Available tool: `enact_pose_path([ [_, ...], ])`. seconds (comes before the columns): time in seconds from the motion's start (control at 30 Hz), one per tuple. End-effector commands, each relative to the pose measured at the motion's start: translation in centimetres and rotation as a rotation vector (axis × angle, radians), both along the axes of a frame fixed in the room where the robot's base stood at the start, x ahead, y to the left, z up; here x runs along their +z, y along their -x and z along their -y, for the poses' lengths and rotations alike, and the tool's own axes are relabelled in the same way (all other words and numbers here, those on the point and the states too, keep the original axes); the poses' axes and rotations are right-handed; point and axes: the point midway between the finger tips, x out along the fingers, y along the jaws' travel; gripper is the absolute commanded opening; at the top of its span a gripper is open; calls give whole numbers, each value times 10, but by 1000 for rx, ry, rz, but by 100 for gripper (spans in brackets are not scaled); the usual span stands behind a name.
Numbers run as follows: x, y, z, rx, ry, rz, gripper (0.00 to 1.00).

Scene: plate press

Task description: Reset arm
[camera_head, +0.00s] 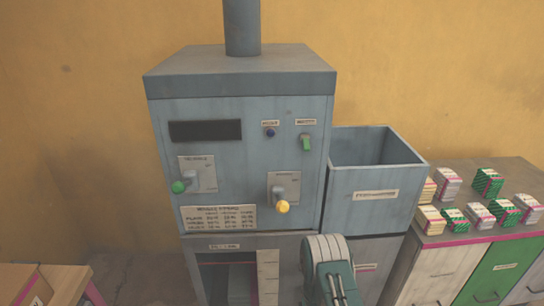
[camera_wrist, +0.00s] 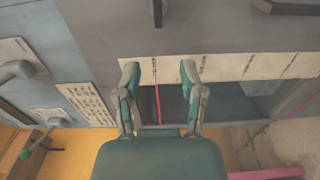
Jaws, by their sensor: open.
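The grey-blue plate press (camera_head: 250,150) stands against the ochre wall. On its front are a lever with a green knob (camera_head: 178,187) and a lever with a yellow knob (camera_head: 283,207). A green switch (camera_head: 306,142) and a dark button (camera_head: 270,133) sit higher up. My teal arm shows at the bottom of the head view, in front of the lower cabinet; its fingertips are hidden there. In the wrist view my gripper (camera_wrist: 159,72) is open with nothing between its fingers. It faces a pale marked strip (camera_wrist: 228,67) beside the dark lower opening (camera_wrist: 225,103).
An open grey bin (camera_head: 375,180) adjoins the press on the right. Beyond it, a drawer cabinet (camera_head: 480,262) carries several small striped boxes (camera_head: 488,181). A wooden table (camera_head: 66,284) holding a cardboard box stands at the lower left. Floor shows between that table and the press.

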Motion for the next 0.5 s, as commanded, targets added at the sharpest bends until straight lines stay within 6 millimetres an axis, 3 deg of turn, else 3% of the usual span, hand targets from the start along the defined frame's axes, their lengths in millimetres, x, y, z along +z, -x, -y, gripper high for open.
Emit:
enact_pose_path([
  [0.3, 76, -60, 0, -22, -227, -135, 51],
  [0.5, 131, -79, 1, -56, -390, -242, 51],
])
